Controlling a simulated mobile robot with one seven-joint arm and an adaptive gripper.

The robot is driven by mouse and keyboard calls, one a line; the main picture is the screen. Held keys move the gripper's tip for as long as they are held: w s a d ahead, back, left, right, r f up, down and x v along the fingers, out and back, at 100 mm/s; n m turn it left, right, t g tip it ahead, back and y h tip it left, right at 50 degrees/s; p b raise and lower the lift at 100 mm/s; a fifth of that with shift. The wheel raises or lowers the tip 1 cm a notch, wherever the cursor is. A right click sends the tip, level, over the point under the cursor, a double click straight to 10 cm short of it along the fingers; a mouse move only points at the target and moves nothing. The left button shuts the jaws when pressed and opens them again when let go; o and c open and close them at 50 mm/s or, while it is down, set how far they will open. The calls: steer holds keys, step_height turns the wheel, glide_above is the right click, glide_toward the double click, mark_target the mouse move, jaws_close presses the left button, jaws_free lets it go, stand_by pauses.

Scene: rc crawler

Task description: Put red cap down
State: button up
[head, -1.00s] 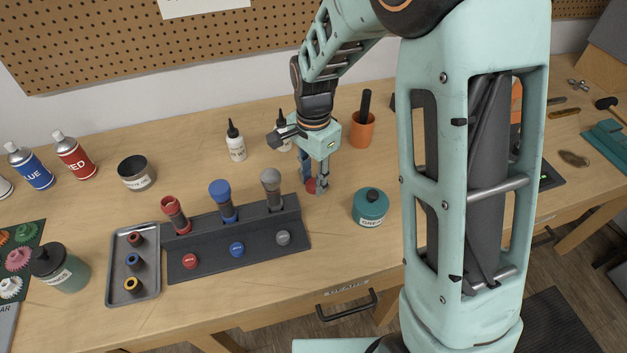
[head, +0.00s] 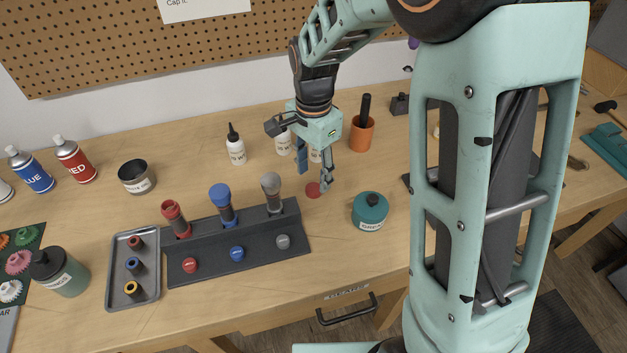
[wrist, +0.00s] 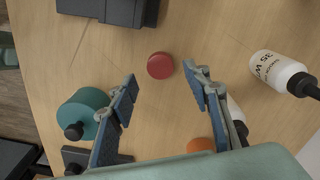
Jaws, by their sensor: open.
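The red cap (head: 313,190) lies on the wooden table, right of the dark rack and left of the teal grease pot. In the wrist view the red cap (wrist: 160,65) sits beyond the fingertips, between their lines, and touches neither finger. My gripper (head: 314,178) is open and empty above and just behind the cap. In the wrist view its two blue-padded fingers (wrist: 160,78) are spread wide apart.
The dark rack (head: 180,272) holds several coloured-top tubes. The teal grease pot (head: 370,211) stands right of the cap. White bottles (head: 236,150) and an orange cup (head: 362,136) stand behind. A grey tray (head: 147,291) lies left; bare table is in front of the cap.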

mark_target(314, 188)
step_height(314, 188, up, 8)
steer(key=shift+r, duration=0.15)
stand_by(0.5)
